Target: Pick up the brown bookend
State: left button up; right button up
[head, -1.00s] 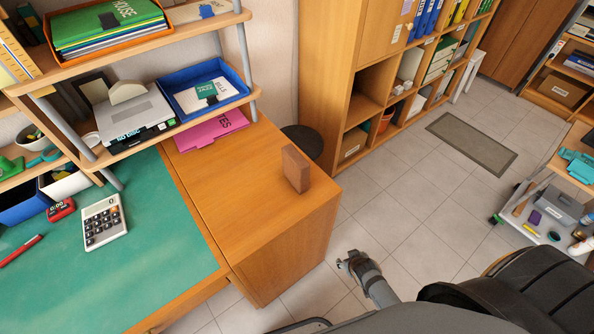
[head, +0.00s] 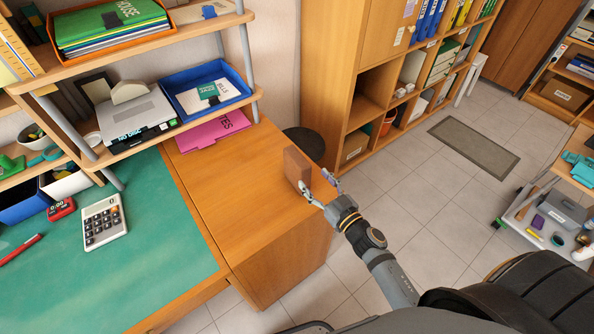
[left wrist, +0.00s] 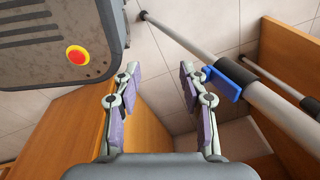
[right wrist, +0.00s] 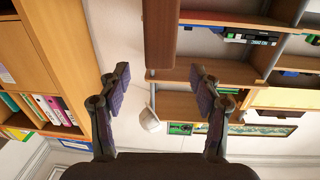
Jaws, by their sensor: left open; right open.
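The brown bookend (head: 296,169) stands upright near the right end of the wooden desktop (head: 235,190). It also shows in the right wrist view (right wrist: 160,35), at the top middle, beyond the fingertips. My right gripper (head: 322,190) is open close to the bookend's right side, with one finger in front of it and the other to the right. In the right wrist view the two fingers (right wrist: 162,85) are apart with nothing between them. My left gripper (left wrist: 157,82) is open and empty in the left wrist view; it is not in the head view.
A green mat (head: 150,245) with a calculator (head: 103,221) lies to the left. A pink folder (head: 213,131) lies behind the bookend, below a shelf with a blue tray (head: 240,97). A wooden cabinet (head: 335,70) stands beyond the desk. Desktop around the bookend is clear.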

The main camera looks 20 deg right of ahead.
aim_at(298, 158)
jog(key=p+x, duration=0.1)
jog(key=x, duration=0.3)
jog(key=shift+w+r, duration=0.15)
jog(key=shift+w, duration=0.1)
jog(key=shift+w+a, duration=0.15)
jog(key=shift+w, duration=0.4)
jog(key=x, duration=0.4)
jog(key=shift+r+p, duration=0.1)
jog(key=shift+p, duration=0.2)
jog(key=shift+w+a, duration=0.2)
jog(key=shift+w, duration=0.15)
jog(key=shift+s, duration=0.1)
jog(key=shift+c, duration=0.4)
grip_shut()
